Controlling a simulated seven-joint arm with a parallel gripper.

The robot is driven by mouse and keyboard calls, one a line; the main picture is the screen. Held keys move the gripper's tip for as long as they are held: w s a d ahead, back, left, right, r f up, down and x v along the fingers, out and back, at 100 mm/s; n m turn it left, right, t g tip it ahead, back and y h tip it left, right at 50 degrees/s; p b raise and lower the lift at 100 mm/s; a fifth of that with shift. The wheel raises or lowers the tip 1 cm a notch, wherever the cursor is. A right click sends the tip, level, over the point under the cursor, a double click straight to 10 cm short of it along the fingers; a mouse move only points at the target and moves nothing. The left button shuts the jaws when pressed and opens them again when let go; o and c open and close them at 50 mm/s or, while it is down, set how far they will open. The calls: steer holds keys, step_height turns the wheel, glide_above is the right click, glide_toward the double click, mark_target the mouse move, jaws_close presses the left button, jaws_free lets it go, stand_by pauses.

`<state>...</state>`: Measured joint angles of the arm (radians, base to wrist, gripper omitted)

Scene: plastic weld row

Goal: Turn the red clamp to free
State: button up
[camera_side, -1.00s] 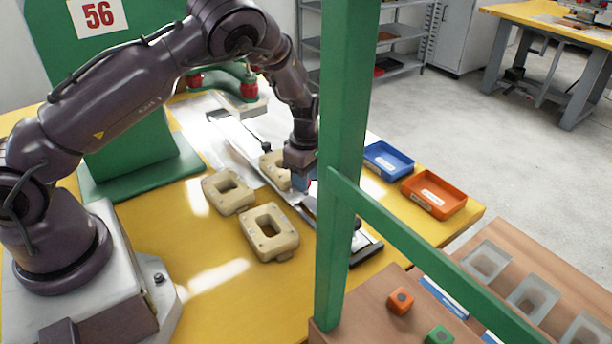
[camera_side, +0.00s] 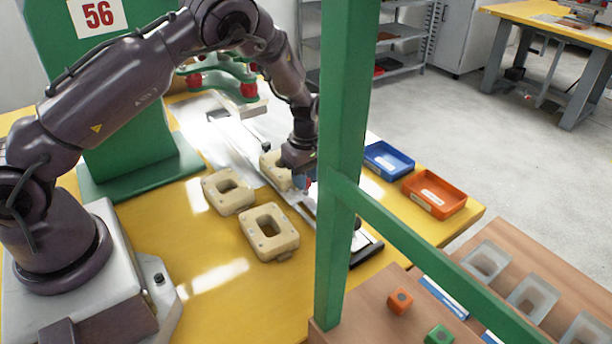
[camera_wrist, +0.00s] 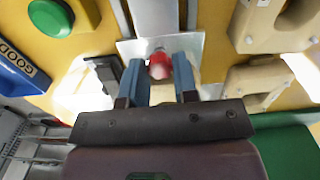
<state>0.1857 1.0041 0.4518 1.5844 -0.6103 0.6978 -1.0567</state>
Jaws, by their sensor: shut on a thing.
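The red clamp (camera_wrist: 159,66) shows in the wrist view as a small red piece with a pale top, on a light metal plate (camera_wrist: 193,47). It sits between the two blue fingers of my gripper (camera_wrist: 159,78), which are shut on it. In the side view my gripper (camera_side: 304,184) is low over the metal fixture, right beside the green post, and its fingers are tilted. Only a small bit of red shows at the fingers there, and the post hides part of the area. The clamp's exact angle cannot be told.
The green post (camera_side: 344,150) stands in front of the work. Beige frame-shaped parts (camera_side: 269,232) lie left of the fixture. A blue tray (camera_side: 388,160) and an orange tray (camera_side: 434,194) are to the right. A green press with red knobs stands behind.

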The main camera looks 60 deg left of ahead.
steer(key=shift+m, duration=2.1)
steer(key=o, duration=0.6)
steer(key=shift+o, duration=0.2)
step_height(320, 180, up, 13)
